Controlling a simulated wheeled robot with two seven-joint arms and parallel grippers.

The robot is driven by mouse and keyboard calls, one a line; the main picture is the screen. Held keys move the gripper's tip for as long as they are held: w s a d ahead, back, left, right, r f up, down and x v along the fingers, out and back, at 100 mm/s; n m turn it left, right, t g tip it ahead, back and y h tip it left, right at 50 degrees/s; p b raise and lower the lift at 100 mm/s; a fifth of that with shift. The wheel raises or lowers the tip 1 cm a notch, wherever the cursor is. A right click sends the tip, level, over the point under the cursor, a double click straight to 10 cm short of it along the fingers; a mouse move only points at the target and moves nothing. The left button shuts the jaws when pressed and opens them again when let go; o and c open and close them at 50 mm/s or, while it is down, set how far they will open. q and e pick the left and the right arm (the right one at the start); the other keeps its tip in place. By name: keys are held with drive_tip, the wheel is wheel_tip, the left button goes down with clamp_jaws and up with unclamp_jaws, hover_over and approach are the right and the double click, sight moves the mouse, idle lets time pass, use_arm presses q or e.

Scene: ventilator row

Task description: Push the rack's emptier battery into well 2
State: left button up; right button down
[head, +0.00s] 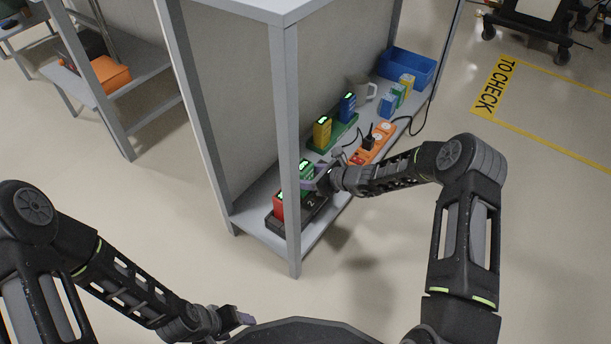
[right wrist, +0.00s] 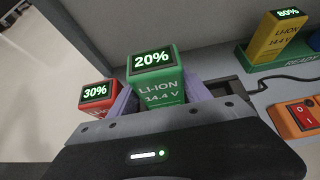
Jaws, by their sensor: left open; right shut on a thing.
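A green battery (head: 306,172) reading 20% stands at the black charger (head: 316,207), by the well marked 2. My right gripper (head: 322,180) is shut on it; in the right wrist view the fingers hold both sides of the green battery (right wrist: 157,85). Its lower end is hidden, so I cannot tell how deep it sits. A red battery (right wrist: 96,97) reading 30% stands beside it in the charger. The green rack (head: 340,136) holds a yellow battery (head: 322,131), reading 80% in the right wrist view, and a blue battery (head: 347,107). My left gripper (head: 243,319) is open and empty, away from the shelf.
An orange power strip (head: 375,143) with a plug and cable lies right of the rack. A mug (head: 362,88), several small boxes (head: 398,95) and a blue bin (head: 408,66) stand farther along. A shelf post (head: 287,150) rises close to the charger.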

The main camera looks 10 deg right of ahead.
drive_tip(key=shift+f+b, duration=0.55)
idle(0.6)
idle(0.4)
drive_tip(key=c, duration=0.8)
unclamp_jaws()
drive_tip(key=shift+c, duration=0.2)
drive_tip(key=o, duration=0.4)
drive_tip(key=shift+o, duration=0.2)
drive_tip(key=shift+f, duration=0.15)
